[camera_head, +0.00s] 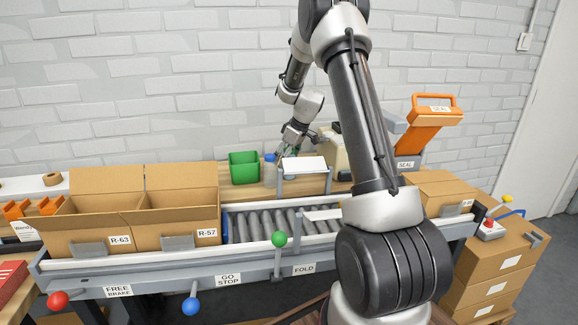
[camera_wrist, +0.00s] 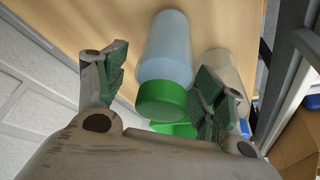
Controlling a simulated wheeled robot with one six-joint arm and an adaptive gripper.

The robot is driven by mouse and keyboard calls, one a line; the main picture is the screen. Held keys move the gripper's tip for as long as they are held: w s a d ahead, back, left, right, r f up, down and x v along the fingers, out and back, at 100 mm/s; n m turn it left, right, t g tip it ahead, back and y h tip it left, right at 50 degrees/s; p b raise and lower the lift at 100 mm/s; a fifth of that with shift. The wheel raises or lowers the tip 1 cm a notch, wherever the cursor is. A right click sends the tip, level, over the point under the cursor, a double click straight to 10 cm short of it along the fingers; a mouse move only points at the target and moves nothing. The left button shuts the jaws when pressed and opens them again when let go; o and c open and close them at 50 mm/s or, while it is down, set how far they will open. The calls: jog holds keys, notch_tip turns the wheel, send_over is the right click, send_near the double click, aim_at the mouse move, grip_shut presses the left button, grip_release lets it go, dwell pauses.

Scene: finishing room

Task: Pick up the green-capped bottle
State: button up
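The green-capped bottle (camera_wrist: 167,48) has a pale blue body and a green cap (camera_wrist: 162,101). In the wrist view it lies between the two fingers of my gripper (camera_wrist: 160,68). The fingers are spread, with a clear gap on the left; the right finger is close to the cap, and I cannot tell whether it touches. In the head view my gripper (camera_head: 294,143) is over the back of the bench, and the green-capped bottle is mostly hidden there by the gripper and a white panel.
A blue-capped bottle (camera_head: 270,170) stands close by, next to a green bin (camera_head: 244,168). A white panel (camera_head: 304,165) stands in front of my gripper. A beige container (camera_head: 331,150) is to the right. Open cartons (camera_head: 178,213) and a roller conveyor (camera_head: 262,222) lie in front.

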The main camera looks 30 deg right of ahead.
jog(key=c, duration=1)
jog(key=shift+c, duration=0.2)
jog(key=shift+r, duration=0.1)
